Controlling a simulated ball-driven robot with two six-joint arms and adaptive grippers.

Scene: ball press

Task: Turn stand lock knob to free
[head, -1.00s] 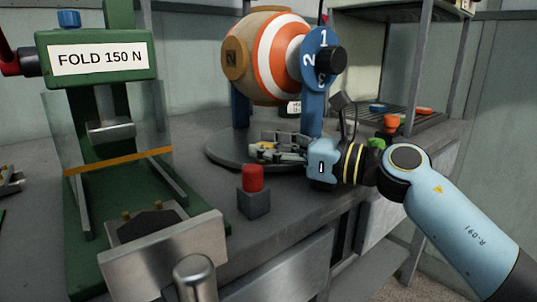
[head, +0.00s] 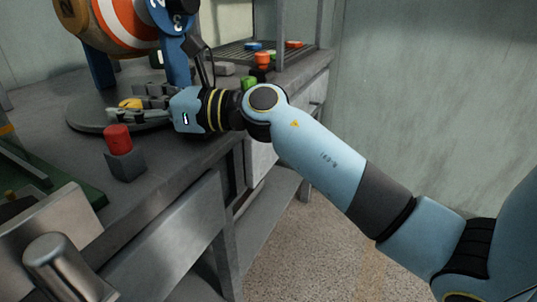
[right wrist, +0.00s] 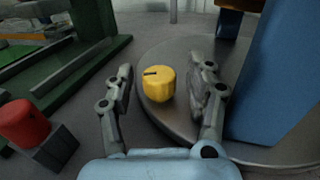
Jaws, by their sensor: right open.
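A yellow knob (right wrist: 158,84) with a dark mark on its top sits at the edge of the round grey stand base (right wrist: 180,52). In the head view the knob (head: 131,103) is partly hidden by my right gripper (head: 140,106). In the right wrist view my right gripper (right wrist: 160,88) is open, with one finger on each side of the knob. A gap shows between the knob and each finger. My left gripper is not in view.
A red button on a grey block (head: 125,163) stands in front of the base. A blue post (head: 177,62) rises beside my right gripper. The green press base (right wrist: 85,60) is at the left. Coloured pucks (head: 262,58) lie at the back right.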

